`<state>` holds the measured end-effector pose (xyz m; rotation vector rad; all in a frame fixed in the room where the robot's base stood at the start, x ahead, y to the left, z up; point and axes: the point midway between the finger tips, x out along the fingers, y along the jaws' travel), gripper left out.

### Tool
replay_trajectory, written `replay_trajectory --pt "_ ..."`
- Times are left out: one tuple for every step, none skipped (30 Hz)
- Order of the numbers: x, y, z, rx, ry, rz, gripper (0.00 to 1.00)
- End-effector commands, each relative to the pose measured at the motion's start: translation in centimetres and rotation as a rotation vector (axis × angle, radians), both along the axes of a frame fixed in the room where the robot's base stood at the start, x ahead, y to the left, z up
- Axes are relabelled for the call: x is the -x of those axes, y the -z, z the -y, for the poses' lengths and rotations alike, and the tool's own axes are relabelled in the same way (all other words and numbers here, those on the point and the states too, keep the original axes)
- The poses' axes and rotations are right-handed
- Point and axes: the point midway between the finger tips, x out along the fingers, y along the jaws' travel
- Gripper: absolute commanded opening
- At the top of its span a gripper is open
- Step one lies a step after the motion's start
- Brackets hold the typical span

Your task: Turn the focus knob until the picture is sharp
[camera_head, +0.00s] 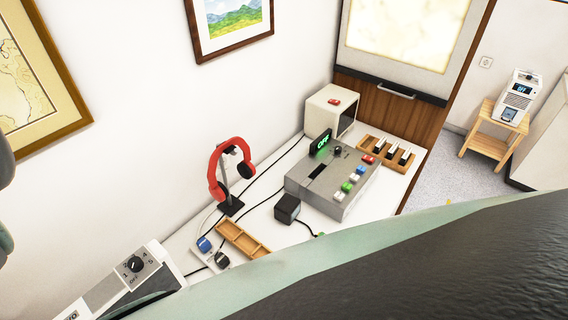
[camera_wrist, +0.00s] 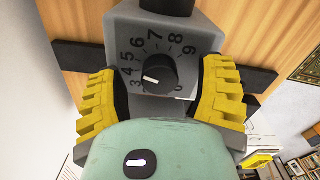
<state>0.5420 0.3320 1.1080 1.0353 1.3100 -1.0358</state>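In the wrist view, a round black knob (camera_wrist: 155,75) with a white pointer line sits on a grey dial housing (camera_wrist: 122,22) marked with numbers. The pointer is toward the left, near the 3. My gripper (camera_wrist: 162,88) has yellow ridged fingers spread on either side of the knob, with gaps between them and it. Whether a finger touches the housing's sides, I cannot tell. In the head view, a framed screen (camera_head: 400,28) at the top shows a pale yellowish, blurry picture without clear detail. My gripper and this knob do not show there.
A white desk holds a grey console (camera_head: 325,190), red headphones (camera_head: 214,176) on a stand, a black adapter (camera_head: 287,207) and a wooden tray (camera_head: 243,240). A small control box (camera_head: 130,270) is at lower left. My arm covers the lower right.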

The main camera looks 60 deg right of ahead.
Motion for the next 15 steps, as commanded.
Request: replay_trajectory --pt "0.04 0.00 -0.03 0.000 -0.001 0.000 0.63" --pt "0.04 0.00 -0.03 0.000 -0.001 0.000 0.60" --pt "0.03 -0.01 -0.03 0.000 -0.001 0.000 0.56" --pt "0.03 -0.01 -0.03 0.000 -0.001 0.000 0.53" --pt "0.03 -0.01 -0.03 0.000 -0.001 0.000 0.49" --pt "0.02 -0.02 -0.04 -0.001 0.000 0.000 0.45" --pt "0.03 -0.01 -0.02 0.000 0.000 0.000 0.42" --pt "0.02 -0.01 -0.03 0.000 0.000 0.000 0.39" --pt "0.02 -0.01 -0.03 -0.001 0.000 0.000 0.35" --pt "0.02 -0.01 -0.03 -0.001 0.000 0.000 0.32" --pt "0.02 -0.01 -0.03 -0.001 0.000 0.000 0.29" --pt "0.02 -0.01 -0.03 -0.001 0.000 0.000 0.25" --pt "0.01 -0.01 -0.02 -0.001 0.000 0.000 0.22" --pt "0.02 -0.01 -0.03 -0.001 0.000 0.000 0.18" --pt "0.01 -0.01 -0.02 -0.001 0.000 0.000 0.14"
